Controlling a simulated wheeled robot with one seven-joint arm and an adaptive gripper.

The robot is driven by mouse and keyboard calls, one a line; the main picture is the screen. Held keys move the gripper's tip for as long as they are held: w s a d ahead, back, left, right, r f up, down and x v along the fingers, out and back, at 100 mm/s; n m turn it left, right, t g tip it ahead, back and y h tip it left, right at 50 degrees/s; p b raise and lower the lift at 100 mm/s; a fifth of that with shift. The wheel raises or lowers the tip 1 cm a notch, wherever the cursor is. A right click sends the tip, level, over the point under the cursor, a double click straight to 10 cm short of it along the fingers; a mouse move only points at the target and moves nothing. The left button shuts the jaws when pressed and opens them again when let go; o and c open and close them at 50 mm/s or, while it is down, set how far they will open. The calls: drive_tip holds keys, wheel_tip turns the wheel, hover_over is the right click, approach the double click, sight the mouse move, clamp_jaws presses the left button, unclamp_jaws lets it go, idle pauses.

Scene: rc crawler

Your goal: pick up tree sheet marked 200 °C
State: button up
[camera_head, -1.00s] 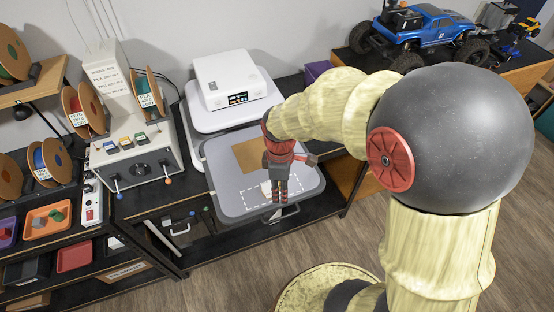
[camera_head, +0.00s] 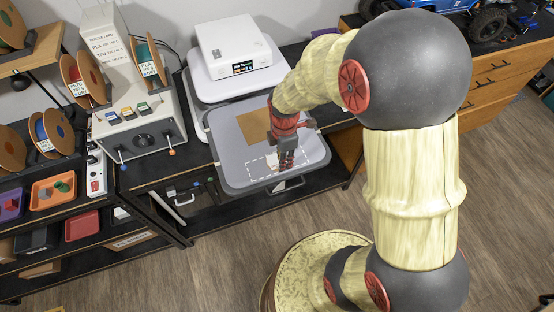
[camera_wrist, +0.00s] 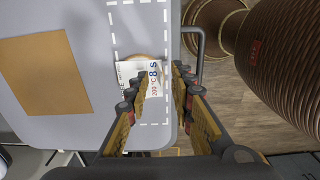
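A white sheet (camera_wrist: 138,72) with red print that reads like 200 °C and large dark characters lies on the grey tray (camera_wrist: 90,18), over the dashed white outline. A tan rounded thing (camera_wrist: 140,57) shows at its far edge. In the head view the sheet is mostly hidden by my gripper (camera_head: 286,164), which points down over the dashed outline. In the wrist view my gripper (camera_wrist: 160,92) is open, its two fingers apart, with the sheet's near part between and beyond the fingertips. I cannot tell whether the fingers touch it.
A brown square (camera_head: 253,125) lies on the tray behind the outline. A white machine (camera_head: 234,47) stands behind the tray. A control box (camera_head: 138,125) with spools is at left. The tray has a handle (camera_wrist: 199,45) at its edge, with open floor (camera_head: 220,270) in front.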

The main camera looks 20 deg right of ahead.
drive_tip(key=shift+f, duration=0.55)
drive_tip(key=shift+c, duration=0.2)
clamp_jaws()
